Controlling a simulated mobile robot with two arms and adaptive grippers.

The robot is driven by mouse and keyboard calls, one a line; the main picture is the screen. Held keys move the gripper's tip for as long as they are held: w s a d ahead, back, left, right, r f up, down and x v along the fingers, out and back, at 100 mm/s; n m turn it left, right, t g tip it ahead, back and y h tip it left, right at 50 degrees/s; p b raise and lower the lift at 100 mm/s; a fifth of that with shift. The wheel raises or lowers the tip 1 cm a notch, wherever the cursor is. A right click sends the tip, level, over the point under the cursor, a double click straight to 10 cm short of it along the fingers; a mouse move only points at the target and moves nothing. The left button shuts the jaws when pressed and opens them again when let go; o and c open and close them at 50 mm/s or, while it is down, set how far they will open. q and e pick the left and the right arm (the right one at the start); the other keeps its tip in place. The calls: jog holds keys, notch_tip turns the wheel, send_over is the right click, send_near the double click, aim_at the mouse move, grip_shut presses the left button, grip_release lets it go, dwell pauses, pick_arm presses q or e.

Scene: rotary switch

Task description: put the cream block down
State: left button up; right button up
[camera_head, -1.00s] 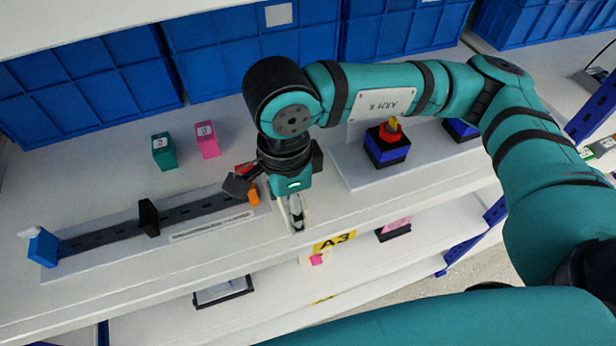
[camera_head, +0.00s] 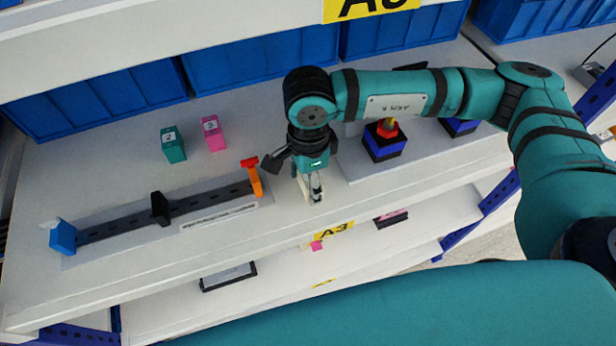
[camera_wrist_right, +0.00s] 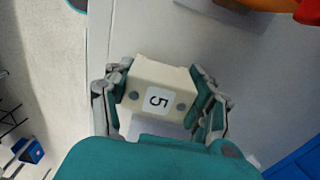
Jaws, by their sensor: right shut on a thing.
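The cream block (camera_wrist_right: 148,72) with a label reading 5 is between the fingers of my right gripper (camera_wrist_right: 160,98) in the right wrist view. The fingers press on its two sides. In the head view my right gripper (camera_head: 312,188) points down near the front edge of the white shelf (camera_head: 225,230), and only a pale sliver of the block shows between its fingers. I cannot tell whether the block touches the shelf. My left gripper is not in view.
A slider rail (camera_head: 200,205) with an orange end piece (camera_head: 256,181) lies left of my gripper. A blue-and-black rotary switch (camera_head: 383,145) stands on a board to the right. A teal block (camera_head: 173,150) and a pink block (camera_head: 213,138) stand behind, before blue bins (camera_head: 262,75).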

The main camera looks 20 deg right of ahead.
jog(key=shift+f, duration=0.2)
jog(key=o, duration=1.2)
jog(key=shift+r, duration=0.1)
jog(key=shift+c, duration=0.2)
jog(key=shift+r, duration=0.1)
jog(key=shift+r+p, duration=0.2)
jog(key=shift+p, duration=0.1)
notch_tip(320, 180, up, 10)
jog(key=b, duration=0.4)
jog(key=shift+r, duration=0.85)
